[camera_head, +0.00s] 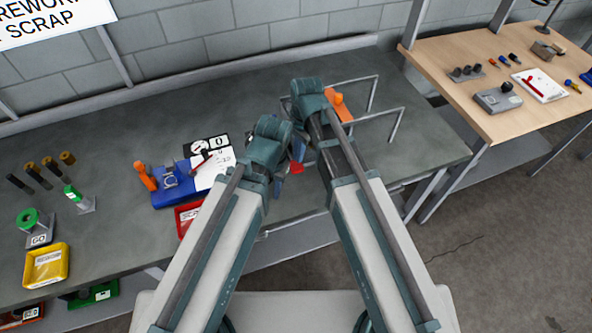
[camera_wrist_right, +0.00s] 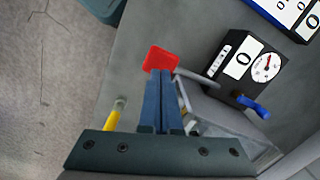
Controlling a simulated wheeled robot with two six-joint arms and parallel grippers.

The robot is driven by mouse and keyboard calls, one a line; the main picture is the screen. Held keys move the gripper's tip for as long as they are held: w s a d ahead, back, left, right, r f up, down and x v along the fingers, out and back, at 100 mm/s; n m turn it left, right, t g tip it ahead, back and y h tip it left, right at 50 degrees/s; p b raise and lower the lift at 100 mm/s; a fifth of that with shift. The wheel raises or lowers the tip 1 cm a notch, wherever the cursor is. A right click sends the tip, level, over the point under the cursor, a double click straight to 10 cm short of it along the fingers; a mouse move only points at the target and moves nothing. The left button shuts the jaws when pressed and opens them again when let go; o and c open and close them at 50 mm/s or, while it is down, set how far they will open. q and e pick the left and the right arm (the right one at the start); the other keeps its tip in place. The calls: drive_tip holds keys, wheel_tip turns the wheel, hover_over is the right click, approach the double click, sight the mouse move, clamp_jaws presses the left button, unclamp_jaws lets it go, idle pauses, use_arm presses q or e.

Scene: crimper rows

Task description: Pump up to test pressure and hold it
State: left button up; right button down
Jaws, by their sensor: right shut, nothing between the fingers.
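A red grip (camera_wrist_right: 161,60) on the end of a grey bar shows in the right wrist view, and a red piece (camera_head: 296,169) shows between my arms in the head view. My right gripper (camera_wrist_right: 162,74) is shut and empty, its fingertips at the red grip's edge; I cannot tell whether they touch it. A black box (camera_wrist_right: 236,85) has a white dial (camera_wrist_right: 266,68), a display showing 0 and a blue lever (camera_wrist_right: 252,106). The dial reading is too small to tell. My left gripper (camera_head: 277,186) is mostly hidden by its arm.
A metal rail frame (camera_head: 390,112) and an orange piece (camera_head: 335,97) lie beyond my right arm. A wooden table (camera_head: 450,52) stands right.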

use_arm(q)
drive_tip(key=shift+f, duration=0.6)
use_arm(e)
drive_tip(key=shift+f, duration=0.55)
